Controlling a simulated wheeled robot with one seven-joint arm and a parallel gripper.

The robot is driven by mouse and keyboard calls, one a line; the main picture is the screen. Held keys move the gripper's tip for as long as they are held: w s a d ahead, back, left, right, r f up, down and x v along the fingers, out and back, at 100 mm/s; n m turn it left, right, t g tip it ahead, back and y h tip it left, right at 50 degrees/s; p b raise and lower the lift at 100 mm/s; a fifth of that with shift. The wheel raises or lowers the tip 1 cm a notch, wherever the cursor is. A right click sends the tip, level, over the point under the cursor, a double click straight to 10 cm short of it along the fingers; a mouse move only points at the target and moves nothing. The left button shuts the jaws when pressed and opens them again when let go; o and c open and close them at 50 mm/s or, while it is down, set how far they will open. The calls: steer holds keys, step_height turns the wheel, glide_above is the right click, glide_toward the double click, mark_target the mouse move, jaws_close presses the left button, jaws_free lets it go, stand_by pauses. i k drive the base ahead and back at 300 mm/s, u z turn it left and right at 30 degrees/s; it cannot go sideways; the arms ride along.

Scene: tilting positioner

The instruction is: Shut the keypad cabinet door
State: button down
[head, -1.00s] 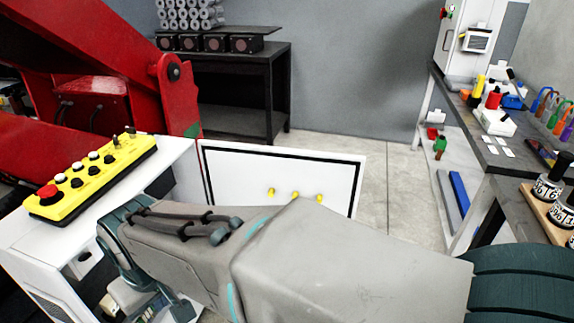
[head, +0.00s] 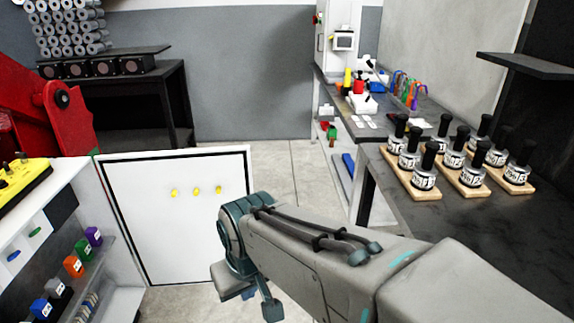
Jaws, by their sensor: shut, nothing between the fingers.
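The keypad cabinet door (head: 150,230) stands open in the head view. Its white inner face shows a black seal along the edge and a row of three yellow pegs. The white cabinet (head: 118,305) is at the left, joined to the door's left edge, with its open interior in view. The keypad is not identifiable here.
A yellow control box (head: 22,180) sits on the cabinet top. Coloured blocks (head: 73,265) stand on the cabinet's shelves. A red machine arm (head: 68,125) is behind. A dark bench (head: 480,225) with labelled black-handled items (head: 423,175) lies right. Some floor (head: 270,170) is clear beyond the door.

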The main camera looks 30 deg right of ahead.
mark_target(166, 203)
steer(key=u, duration=0.55)
steer(key=k, duration=0.15)
steer(key=z, duration=1.6)
steer(key=i, duration=0.85)
steer(key=u, duration=0.95)
steer(key=i, duration=0.7)
steer(key=u, duration=0.8)
